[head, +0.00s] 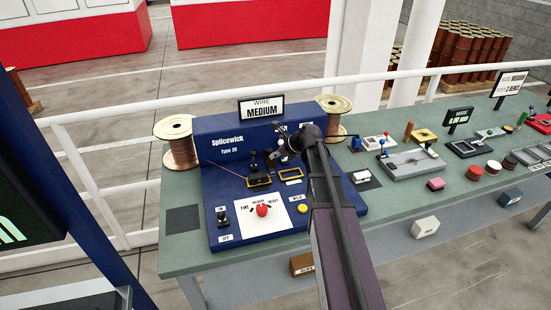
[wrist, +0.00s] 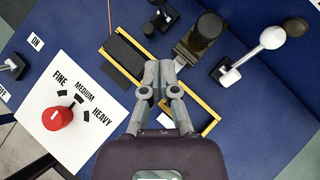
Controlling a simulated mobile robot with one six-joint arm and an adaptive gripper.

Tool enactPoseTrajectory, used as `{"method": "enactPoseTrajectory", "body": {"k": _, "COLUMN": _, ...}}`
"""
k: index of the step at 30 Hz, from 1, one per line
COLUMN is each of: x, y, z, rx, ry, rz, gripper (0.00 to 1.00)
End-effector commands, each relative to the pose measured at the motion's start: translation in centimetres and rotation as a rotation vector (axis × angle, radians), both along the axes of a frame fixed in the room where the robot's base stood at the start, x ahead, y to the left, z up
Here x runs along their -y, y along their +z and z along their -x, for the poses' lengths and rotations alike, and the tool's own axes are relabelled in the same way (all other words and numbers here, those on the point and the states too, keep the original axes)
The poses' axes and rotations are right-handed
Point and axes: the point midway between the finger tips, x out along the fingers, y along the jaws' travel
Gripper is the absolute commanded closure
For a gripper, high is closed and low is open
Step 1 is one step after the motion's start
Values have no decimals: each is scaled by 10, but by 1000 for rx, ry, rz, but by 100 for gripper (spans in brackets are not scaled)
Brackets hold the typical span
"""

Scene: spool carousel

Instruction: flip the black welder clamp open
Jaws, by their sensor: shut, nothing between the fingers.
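On the blue welder (head: 225,150), a black flat block (wrist: 125,52) lies in the left yellow frame, and it also shows in the head view (head: 259,180). A clamp with a tall black knob (wrist: 208,27) and a metal plate stands behind the right yellow frame (wrist: 212,118). I cannot tell for sure which black part is the welder clamp. My gripper (wrist: 161,78) is shut and empty, with its fingertips between the two frames, just in front of the metal plate. Contact cannot be told. My gripper hides part of the right frame.
A lever with a white ball (wrist: 272,38) stands right of the clamp. A red selector knob (wrist: 57,118) sits on the white panel in front. Copper spools (head: 179,143) flank the welder. The green bench (head: 184,252) holds several other items to the right.

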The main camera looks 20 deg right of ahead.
Motion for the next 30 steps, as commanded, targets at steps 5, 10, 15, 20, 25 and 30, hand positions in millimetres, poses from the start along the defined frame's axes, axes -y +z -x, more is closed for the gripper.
{"method": "enactPoseTrajectory", "body": {"k": 5, "x": -10, "y": -18, "z": -11, "rx": 0, "ry": 2, "rz": 1, "gripper": 100}}
{"method": "enactPoseTrajectory", "body": {"k": 10, "x": -24, "y": -17, "z": -26, "rx": -1, "ry": 3, "rz": 1, "gripper": 100}}
{"method": "enactPoseTrajectory", "body": {"k": 15, "x": -35, "y": -17, "z": -37, "rx": 0, "ry": 2, "rz": 1, "gripper": 100}}
{"method": "enactPoseTrajectory", "body": {"k": 20, "x": -40, "y": -17, "z": -41, "rx": -1, "ry": 2, "rz": 0, "gripper": 100}}
{"method": "enactPoseTrajectory", "body": {"k": 25, "x": -41, "y": -17, "z": -41, "rx": -1, "ry": 1, "rz": 1, "gripper": 100}}
{"method": "enactPoseTrajectory", "body": {"k": 30, "x": -59, "y": -17, "z": -40, "rx": 1, "ry": 6, "rz": 1, "gripper": 100}}
